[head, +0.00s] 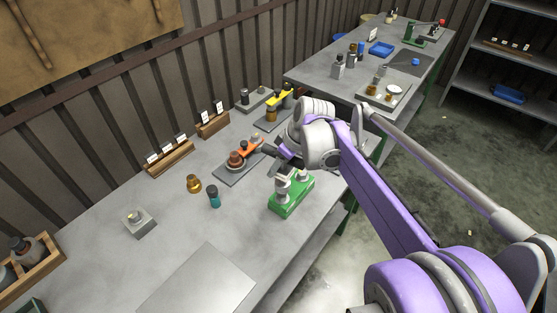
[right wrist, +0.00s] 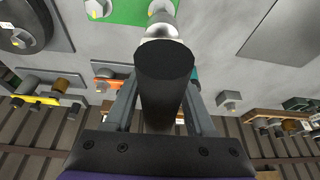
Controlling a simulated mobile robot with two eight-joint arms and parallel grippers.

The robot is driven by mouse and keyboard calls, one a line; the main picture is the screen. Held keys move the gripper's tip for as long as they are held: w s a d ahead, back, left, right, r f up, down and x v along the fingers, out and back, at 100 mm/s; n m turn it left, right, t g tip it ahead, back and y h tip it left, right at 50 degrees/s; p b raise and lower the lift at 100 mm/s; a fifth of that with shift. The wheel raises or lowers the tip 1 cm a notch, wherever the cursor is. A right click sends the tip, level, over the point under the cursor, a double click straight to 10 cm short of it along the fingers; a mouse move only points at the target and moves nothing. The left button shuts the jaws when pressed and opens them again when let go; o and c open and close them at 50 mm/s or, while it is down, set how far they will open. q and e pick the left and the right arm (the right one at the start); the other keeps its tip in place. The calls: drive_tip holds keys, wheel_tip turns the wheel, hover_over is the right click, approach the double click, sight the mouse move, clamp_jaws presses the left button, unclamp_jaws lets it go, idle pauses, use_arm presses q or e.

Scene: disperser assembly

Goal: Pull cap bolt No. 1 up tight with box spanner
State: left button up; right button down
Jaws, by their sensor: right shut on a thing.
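In the right wrist view my right gripper (right wrist: 160,108) is shut on a thick black cylinder (right wrist: 164,68), which looks like the handle of the box spanner. A pale metal part (right wrist: 163,28) shows beyond its end; I cannot tell whether it is the spanner's shaft or part of the fixture. A green base (right wrist: 130,10) with bolt-like metal pieces lies beyond it. In the head view the green fixture (head: 291,200) stands on the table with two grey posts, and my right gripper (head: 283,155) is just behind it. Which bolt is No. 1 cannot be told. My left gripper is out of view.
A dark plate (head: 229,176) with a brown part (head: 236,160) and an orange tool (head: 250,147) lies left of the gripper. A brass part (head: 194,183), a teal-and-black cylinder (head: 214,197) and a grey block (head: 138,220) stand farther left.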

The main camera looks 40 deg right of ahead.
sight(281, 185)
drive_tip(key=shift+f+n+y, duration=0.3)
drive_tip(key=shift+f+n, duration=0.15)
drive_tip(key=shift+n, duration=0.35)
drive_tip(key=n, duration=0.1)
drive_tip(key=n+g+y, duration=0.1)
drive_tip(key=n, duration=0.2)
drive_tip(key=shift+s+a+b, duration=0.15)
drive_tip(key=shift+a+b, duration=0.1)
drive_tip(key=shift+b, duration=0.1)
drive_tip(key=n+g+y, duration=0.1)
drive_tip(key=n, duration=0.2)
drive_tip(key=shift+a+f, duration=0.1)
drive_tip(key=shift+f, duration=0.05)
drive_tip(key=n+g, duration=0.1)
drive_tip(key=n, duration=0.1)
drive_tip(key=n+g, duration=0.1)
drive_tip(key=n, duration=0.1)
drive_tip(key=n+g, duration=0.1)
drive_tip(key=n, duration=0.1)
drive_tip(key=shift+s+a+f+n, duration=0.1)
drive_tip(key=shift+s+f+n, duration=0.15)
drive_tip(key=shift+s+n, duration=0.15)
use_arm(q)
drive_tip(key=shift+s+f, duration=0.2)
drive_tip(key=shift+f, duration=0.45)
use_arm(e)
drive_tip(key=n+g, duration=0.1)
drive_tip(key=n, duration=0.4)
drive_tip(key=shift+s+f+g, duration=0.15)
drive_tip(key=shift+s+g, duration=0.25)
